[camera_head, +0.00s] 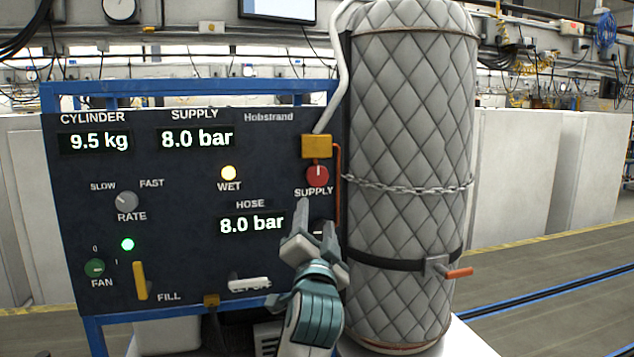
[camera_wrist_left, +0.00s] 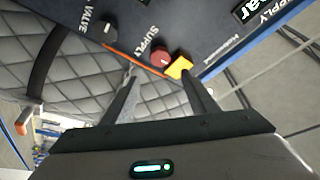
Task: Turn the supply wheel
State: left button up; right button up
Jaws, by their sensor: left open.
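The supply wheel is a small round red knob (camera_head: 317,176) with a white mark pointing up, above the SUPPLY label on the dark panel. My left gripper (camera_head: 312,222) is open and empty in front of the panel, just below the wheel in the head view. In the left wrist view the red wheel (camera_wrist_left: 160,58) shows between the two fingers of my left gripper (camera_wrist_left: 158,73), ahead of the tips. The fingers seem apart from it; the exact gap is unclear. My gripper hides part of the panel below the SUPPLY label. My right gripper is not in view.
A yellow block (camera_head: 316,146) with a pipe sits just above the wheel. A quilted cylinder (camera_head: 410,130) with a chain (camera_head: 405,187) and an orange-handled strap (camera_head: 458,273) stands close on the right. The panel (camera_head: 180,240) carries a RATE knob, a FAN switch and a FILL lever.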

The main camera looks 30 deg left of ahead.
pick_arm(q)
jog(key=p, duration=0.7)
send_near(317, 178)
jog(key=x, duration=0.7)
jog(key=shift+w+a+r, duration=0.1)
jog(key=shift+w+r, duration=0.1)
jog(key=shift+w+a+r+p, duration=0.1)
jog(key=shift+w+a+p, duration=0.3)
jog(key=shift+w, duration=0.2)
jog(key=shift+c, duration=0.7)
jog(key=c, duration=0.6)
jog(key=shift+c, duration=0.2)
